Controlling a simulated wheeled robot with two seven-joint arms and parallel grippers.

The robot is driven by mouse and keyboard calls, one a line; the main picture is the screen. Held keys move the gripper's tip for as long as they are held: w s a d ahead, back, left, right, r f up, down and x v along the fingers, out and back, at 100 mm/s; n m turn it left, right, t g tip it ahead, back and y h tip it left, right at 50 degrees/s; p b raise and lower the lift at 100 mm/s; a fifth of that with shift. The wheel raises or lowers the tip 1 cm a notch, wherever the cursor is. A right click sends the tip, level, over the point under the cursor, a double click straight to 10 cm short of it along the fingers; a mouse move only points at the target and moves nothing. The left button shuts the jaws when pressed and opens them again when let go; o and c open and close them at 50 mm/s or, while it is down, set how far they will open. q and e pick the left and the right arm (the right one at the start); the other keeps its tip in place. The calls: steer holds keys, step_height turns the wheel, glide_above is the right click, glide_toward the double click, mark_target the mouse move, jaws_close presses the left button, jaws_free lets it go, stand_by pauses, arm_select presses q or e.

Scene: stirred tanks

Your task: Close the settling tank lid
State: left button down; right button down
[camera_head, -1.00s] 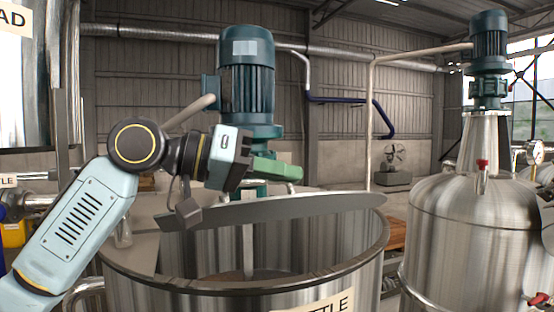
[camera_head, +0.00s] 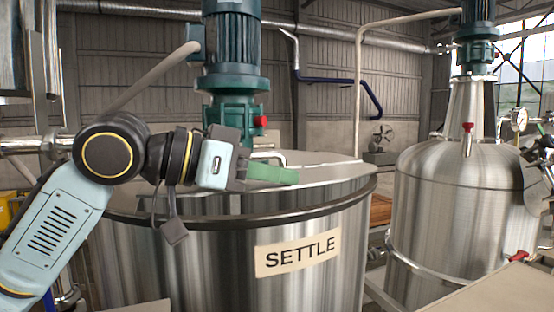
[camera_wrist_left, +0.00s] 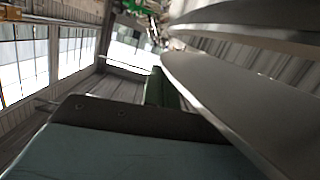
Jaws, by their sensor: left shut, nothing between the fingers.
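The settling tank (camera_head: 215,265) is a broad steel drum with a "SETTLE" label (camera_head: 298,253), in the middle of the head view. Its grey lid (camera_head: 325,172) lies low and slightly tilted over the mouth. A strip of the inner wall still shows between the lid's front edge and the dark rim. My left gripper (camera_head: 274,174) has green fingers, which are shut and empty. It is over the tank at the lid's front edge; I cannot tell whether it touches. In the left wrist view the finger (camera_wrist_left: 160,88) shows beside a curved grey plate (camera_wrist_left: 235,95). My right gripper is not in view.
A green motor (camera_head: 232,55) with a red knob stands behind the lid. A second domed steel tank (camera_head: 455,205) with its own motor is at the right. A pale pipe (camera_head: 357,100) rises between them. A beige surface (camera_head: 485,300) is at the lower right.

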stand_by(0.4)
arm_select(q)
steer(key=shift+r+p, duration=0.55)
steer(key=shift+p, duration=0.2)
step_height(320, 180, up, 3)
steer(key=p, duration=0.3)
steer(key=shift+w, duration=0.15)
steer(key=a+f+b+v, duration=0.1)
steer(key=f+v, duration=0.1)
steer(key=v, duration=1.4)
steer(key=p+x, duration=0.1)
steer(key=x, duration=0.5)
steer(key=p+x, duration=0.1)
steer(key=x, duration=0.3)
steer(key=shift+d+r+p, duration=0.2)
steer(key=shift+r+p, duration=0.1)
steer(key=shift+r, duration=0.05)
steer(key=f, duration=0.3)
steer(key=shift+w+d, duration=0.1)
steer(key=shift+d, duration=0.3)
steer(key=shift+f+p, duration=0.3)
steer(key=shift+f, duration=0.4)
